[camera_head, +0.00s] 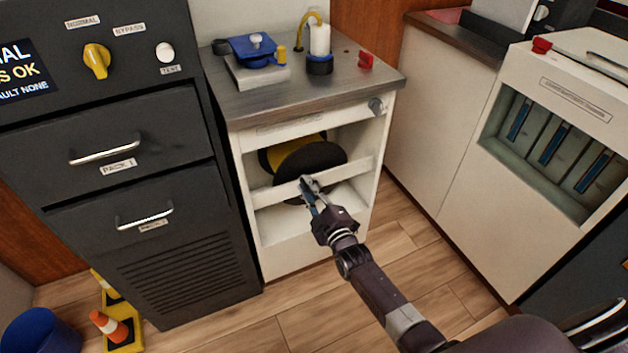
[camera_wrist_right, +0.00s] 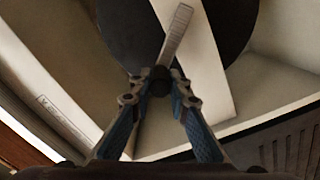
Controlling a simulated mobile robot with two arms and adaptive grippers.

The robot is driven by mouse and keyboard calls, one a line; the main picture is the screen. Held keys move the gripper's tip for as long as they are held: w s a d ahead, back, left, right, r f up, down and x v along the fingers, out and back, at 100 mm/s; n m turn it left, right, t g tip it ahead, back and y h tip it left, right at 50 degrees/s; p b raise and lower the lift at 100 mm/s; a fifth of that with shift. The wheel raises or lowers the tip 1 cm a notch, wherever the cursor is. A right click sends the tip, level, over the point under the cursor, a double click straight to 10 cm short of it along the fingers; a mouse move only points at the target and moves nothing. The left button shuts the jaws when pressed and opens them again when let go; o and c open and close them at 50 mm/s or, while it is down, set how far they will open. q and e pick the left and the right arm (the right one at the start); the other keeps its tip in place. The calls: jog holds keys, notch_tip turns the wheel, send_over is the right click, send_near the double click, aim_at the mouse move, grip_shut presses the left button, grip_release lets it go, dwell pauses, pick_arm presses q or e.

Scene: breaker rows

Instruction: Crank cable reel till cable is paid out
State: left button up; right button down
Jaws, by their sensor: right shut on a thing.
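The cable reel (camera_head: 318,156) sits in the open bay of the white cabinet in the head view, with a black round flange in front and a yellow part behind. In the right wrist view the black flange (camera_wrist_right: 122,30) fills the top, with a pale bar (camera_wrist_right: 195,50) crossing in front of it. A grey crank arm (camera_wrist_right: 177,28) leads down to a dark knob. My right gripper (camera_head: 309,183) reaches into the bay. In the right wrist view its fingers (camera_wrist_right: 160,82) are closed on the dark crank knob. My left gripper is not in view.
A metal cabinet top (camera_head: 330,90) above the bay carries a blue device (camera_head: 253,48), a bottle with a yellow tube (camera_head: 320,42) and a red piece (camera_head: 366,60). A dark drawer cabinet (camera_head: 120,150) stands at left. An orange cone (camera_head: 107,325) is on the floor.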

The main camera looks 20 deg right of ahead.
jog(key=shift+a+f+n, duration=0.35)
jog(key=shift+n, duration=0.15)
pick_arm(q)
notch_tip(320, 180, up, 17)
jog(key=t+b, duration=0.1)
jog(key=b, duration=0.5)
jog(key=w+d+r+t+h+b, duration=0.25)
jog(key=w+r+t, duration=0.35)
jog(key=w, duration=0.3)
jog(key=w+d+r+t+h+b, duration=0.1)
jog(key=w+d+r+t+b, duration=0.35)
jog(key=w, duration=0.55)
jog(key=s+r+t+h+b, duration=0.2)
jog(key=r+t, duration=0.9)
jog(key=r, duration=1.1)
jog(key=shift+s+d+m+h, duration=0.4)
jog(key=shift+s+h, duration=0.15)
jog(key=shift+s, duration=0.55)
pick_arm(e)
notch_tip(320, 180, down, 11)
jog(key=n, duration=1.6)
jog(key=shift+n, duration=0.4)
